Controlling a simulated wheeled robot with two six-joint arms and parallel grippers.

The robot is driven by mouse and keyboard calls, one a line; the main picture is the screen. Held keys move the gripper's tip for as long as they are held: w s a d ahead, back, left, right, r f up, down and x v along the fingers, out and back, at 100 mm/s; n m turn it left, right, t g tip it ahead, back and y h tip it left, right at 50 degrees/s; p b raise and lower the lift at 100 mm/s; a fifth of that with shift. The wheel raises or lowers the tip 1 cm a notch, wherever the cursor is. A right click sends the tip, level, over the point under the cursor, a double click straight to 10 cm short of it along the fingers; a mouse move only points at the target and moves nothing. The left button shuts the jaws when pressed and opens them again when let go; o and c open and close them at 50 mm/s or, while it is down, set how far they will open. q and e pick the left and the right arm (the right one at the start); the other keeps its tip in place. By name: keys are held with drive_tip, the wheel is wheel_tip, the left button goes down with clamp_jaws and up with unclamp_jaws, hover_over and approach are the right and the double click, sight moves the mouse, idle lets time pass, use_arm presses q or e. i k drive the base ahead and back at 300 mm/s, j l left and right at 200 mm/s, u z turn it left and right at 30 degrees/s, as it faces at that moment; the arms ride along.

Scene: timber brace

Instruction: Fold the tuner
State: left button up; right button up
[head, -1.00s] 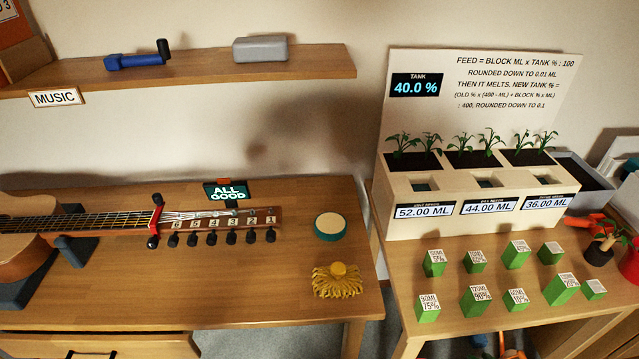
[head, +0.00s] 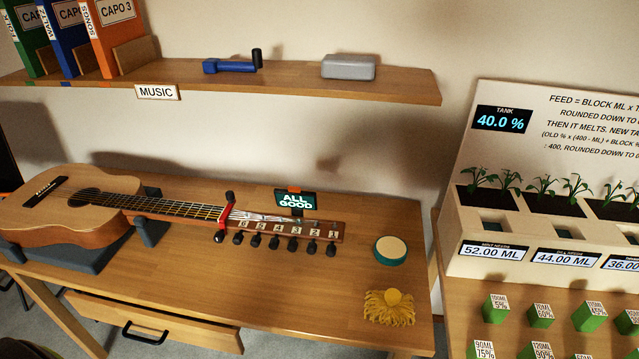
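The tuner (head: 295,200) is a small dark clip-on device with a lit teal screen reading "ALL GOOD" and an orange part on top. It stands up at the far edge of the guitar's headstock (head: 290,228), its screen facing me. The guitar (head: 95,205) lies on its back on a dark grey cradle on the wooden table, with numbered pegs 6 to 1 along the headstock. A red and black capo (head: 224,220) is clamped near the nut. Neither of my grippers is in view.
A round green tin (head: 390,250) and a yellow tasselled cloth (head: 390,307) lie right of the headstock. A shelf (head: 400,88) above holds a blue winder (head: 230,66), a grey case (head: 348,67) and binders. A drawer (head: 160,322) stands partly open below. A planter table is at right.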

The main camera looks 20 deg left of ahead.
sight(293, 197)
drive_tip(key=k+l+u, duration=0.1)
drive_tip(key=u, duration=0.4)
drive_tip(key=k+l+u, duration=0.15)
drive_tip(key=u, duration=0.3)
